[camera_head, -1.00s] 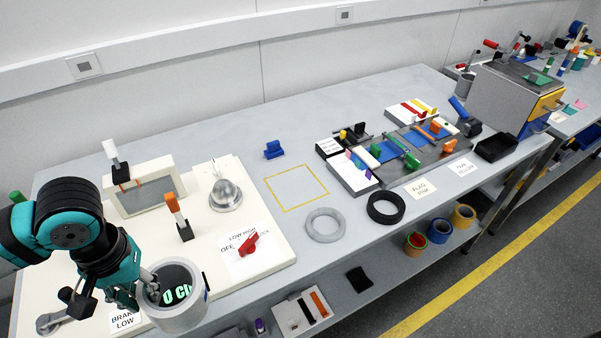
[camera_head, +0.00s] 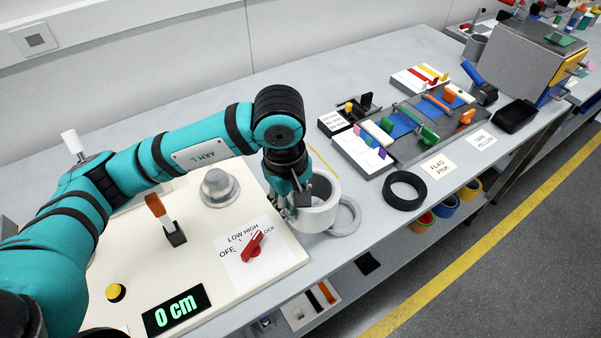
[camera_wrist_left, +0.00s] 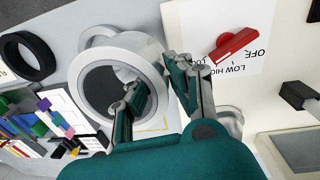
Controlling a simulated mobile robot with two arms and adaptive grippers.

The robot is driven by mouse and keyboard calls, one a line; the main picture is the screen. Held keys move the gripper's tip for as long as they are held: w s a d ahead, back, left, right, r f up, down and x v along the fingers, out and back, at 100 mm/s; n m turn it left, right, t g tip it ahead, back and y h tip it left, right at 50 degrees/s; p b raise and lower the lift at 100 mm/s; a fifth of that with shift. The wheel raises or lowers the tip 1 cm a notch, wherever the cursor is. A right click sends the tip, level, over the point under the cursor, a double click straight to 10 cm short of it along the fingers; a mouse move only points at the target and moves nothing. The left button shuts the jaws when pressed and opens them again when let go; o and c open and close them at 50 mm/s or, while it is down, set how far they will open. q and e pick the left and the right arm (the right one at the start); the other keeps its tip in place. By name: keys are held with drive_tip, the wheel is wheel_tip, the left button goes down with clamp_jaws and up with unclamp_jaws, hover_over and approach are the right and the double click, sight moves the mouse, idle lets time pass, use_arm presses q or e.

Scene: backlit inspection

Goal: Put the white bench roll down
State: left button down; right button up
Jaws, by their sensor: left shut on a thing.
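The white bench roll (camera_head: 318,214) is a short, thick hollow cylinder, upright, near the table's front edge right of the cream panel. My left gripper (camera_head: 288,204) is shut on its wall. In the left wrist view the roll (camera_wrist_left: 133,43) shows from above, with one finger of the gripper (camera_wrist_left: 158,78) inside its hole and one outside. A flat grey ring (camera_head: 349,217) lies on the table, partly hidden by the roll. A yellow outline (camera_head: 322,160) behind it is mostly hidden. I cannot tell whether the roll touches the table.
A black ring (camera_head: 405,190) lies to the right. The cream panel (camera_head: 215,285) on the left carries a red switch (camera_head: 252,244), a silver dome (camera_head: 220,188) and a display reading 0 cm (camera_head: 176,309).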

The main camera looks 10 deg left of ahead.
use_arm(q)
drive_tip(key=shift+w+r, duration=0.1)
drive_tip(key=shift+w, duration=0.4)
drive_tip(key=w+a+f+p, duration=0.1)
drive_tip(key=w+a+p, duration=0.1)
drive_tip(key=w, duration=0.2)
drive_tip(key=w+a+f+p, duration=0.2)
drive_tip(key=w, duration=0.3)
drive_tip(key=w+a+f+p, duration=0.1)
drive_tip(key=w+a+p, duration=0.1)
drive_tip(key=w, duration=0.2)
drive_tip(key=shift+w+f+p, duration=0.35)
drive_tip(key=shift+f+p, duration=0.05)
drive_tip(key=shift+f, duration=0.2)
drive_tip(key=c, duration=1.7)
unclamp_jaws()
drive_tip(key=shift+f, duration=0.1)
drive_tip(key=o, duration=0.5)
drive_tip(key=shift+c, duration=0.2)
